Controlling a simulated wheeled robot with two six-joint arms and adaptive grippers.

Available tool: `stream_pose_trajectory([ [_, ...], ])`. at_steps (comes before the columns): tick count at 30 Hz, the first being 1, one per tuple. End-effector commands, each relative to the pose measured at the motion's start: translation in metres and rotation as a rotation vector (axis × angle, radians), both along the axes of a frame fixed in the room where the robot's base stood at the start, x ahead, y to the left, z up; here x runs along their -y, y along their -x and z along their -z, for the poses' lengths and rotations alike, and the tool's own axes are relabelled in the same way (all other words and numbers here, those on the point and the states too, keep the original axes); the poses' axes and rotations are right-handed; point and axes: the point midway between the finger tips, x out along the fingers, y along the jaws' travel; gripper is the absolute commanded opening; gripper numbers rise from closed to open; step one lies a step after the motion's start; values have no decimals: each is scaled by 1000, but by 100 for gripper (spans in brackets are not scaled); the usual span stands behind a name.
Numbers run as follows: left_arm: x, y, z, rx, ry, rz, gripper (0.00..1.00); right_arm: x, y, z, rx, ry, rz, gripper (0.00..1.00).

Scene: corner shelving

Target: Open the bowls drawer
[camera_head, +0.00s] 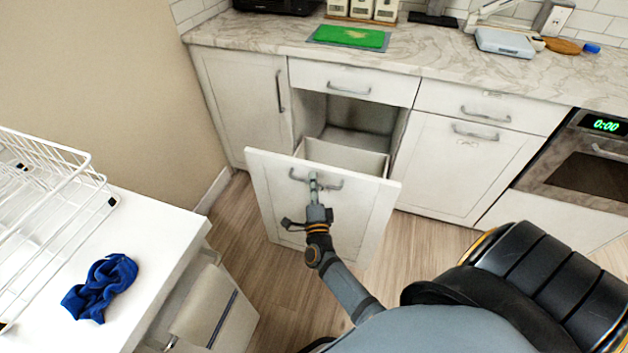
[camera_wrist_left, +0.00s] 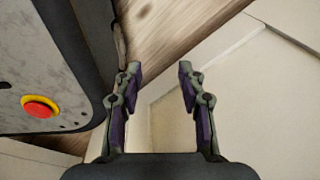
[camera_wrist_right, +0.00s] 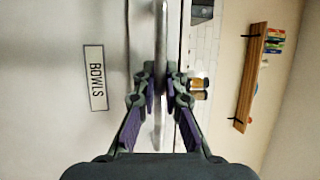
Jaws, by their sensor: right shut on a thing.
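The bowls drawer (camera_head: 343,219) is a deep white-fronted drawer below a shallow one. It stands pulled well out of the cabinet, with its inner box showing behind the front. My right gripper (camera_head: 313,183) is at its curved metal handle (camera_head: 331,186). In the right wrist view the right gripper (camera_wrist_right: 160,82) is shut on the upright-looking handle bar (camera_wrist_right: 160,43), beside a label reading BOWLS (camera_wrist_right: 96,78). My left gripper (camera_wrist_left: 160,75) shows in its own wrist view with fingers apart and nothing between them. It does not show in the head view.
A white counter (camera_head: 160,245) with a wire rack (camera_head: 45,195) and blue cloth (camera_head: 100,287) stands at left. Wood floor (camera_head: 225,225) lies between it and the drawer. An oven (camera_head: 583,165) is at right. A red button (camera_wrist_left: 40,106) shows close to the left gripper.

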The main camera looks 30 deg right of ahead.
Motion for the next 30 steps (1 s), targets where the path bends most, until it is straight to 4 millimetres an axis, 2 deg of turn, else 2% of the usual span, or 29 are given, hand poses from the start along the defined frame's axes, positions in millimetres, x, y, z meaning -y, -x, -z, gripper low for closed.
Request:
stream_pose_trajectory([
  [10,0,1,0,-3,0,0,40,0,1,0,0,0,1,0],
  [11,0,1,0,-3,0,0,40,0,1,0,0,0,1,12],
  [13,0,2,0,-4,0,0,40,0,1,0,0,0,1,20],
  [22,-5,4,0,-7,-6,1,40,-1,2,1,0,0,0,20],
  [26,-4,4,0,-7,-4,0,40,-9,18,5,-3,-3,1,20],
  [30,-3,3,0,-6,-3,0,40,-21,43,10,-3,-3,2,20],
])
